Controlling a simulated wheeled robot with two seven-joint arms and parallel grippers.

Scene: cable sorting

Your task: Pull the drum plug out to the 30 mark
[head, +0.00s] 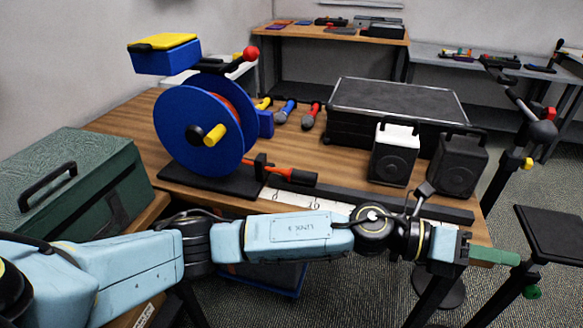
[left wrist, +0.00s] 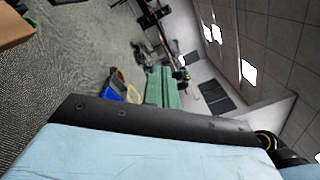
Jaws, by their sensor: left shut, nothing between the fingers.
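The blue cable drum (head: 190,115) stands on a dark base at the left of the wooden table, with a yellow crank knob on its face. The plug (head: 303,178), black with an orange-red part on its drum side, lies just right of the drum's small black post. A white scale strip (head: 285,197) runs to the right in front of it; my left arm hides part of the strip. My left gripper (head: 497,256) is shut and empty, beyond the table's right front corner, far from the plug. Its green fingers also show in the left wrist view (left wrist: 163,88). My right gripper is out of view.
A black case (head: 395,112) stands behind the scale, with a white-topped speaker (head: 394,154) and a black speaker (head: 458,162) before it. A green toolbox (head: 75,180) is at the left. A dark stand (head: 552,235) is at the right. Several hand tools lie behind the drum.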

